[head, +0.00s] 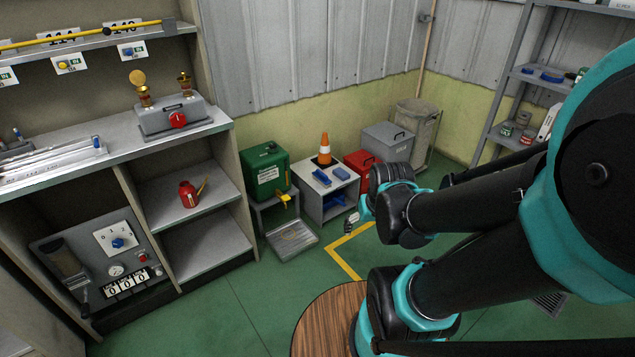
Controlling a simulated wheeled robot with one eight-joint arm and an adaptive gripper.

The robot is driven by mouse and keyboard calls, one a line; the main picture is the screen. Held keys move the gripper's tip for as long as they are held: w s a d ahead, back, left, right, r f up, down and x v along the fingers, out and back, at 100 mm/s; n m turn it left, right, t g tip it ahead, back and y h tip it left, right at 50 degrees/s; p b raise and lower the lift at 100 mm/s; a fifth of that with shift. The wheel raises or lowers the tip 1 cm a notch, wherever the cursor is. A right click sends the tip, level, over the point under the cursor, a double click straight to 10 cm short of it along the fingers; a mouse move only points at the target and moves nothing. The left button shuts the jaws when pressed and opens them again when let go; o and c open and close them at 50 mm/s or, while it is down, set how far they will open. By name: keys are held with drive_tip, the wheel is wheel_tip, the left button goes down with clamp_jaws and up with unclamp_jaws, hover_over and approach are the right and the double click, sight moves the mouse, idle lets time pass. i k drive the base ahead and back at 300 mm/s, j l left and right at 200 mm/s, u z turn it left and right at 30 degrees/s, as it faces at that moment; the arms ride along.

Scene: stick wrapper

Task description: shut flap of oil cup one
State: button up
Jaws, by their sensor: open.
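Two brass oil cups stand on a grey box with a red knob, on the counter at the left in the head view. The left oil cup (144,97) has a round brass flap (137,77) standing up above it, open. The right oil cup (185,88) has a smaller top; its flap state is too small to tell. No label shows which is cup one. My gripper (350,226) is small in view near the middle, open and empty, well to the right of the cups and apart from them. My arm comes in from the right.
The grey box (172,119) sits near the counter's right end. A red oil can (190,194) is in the cubby below. A green canister (265,170) and a cone (324,149) stand right.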

sight(136, 77)
drive_tip(key=u, duration=0.85)
drive_tip(key=i+j+u, duration=0.2)
drive_tip(key=u, duration=0.2)
drive_tip(key=i+j+u, duration=0.1)
drive_tip(key=i+u, duration=0.45)
drive_tip(key=u, duration=0.3)
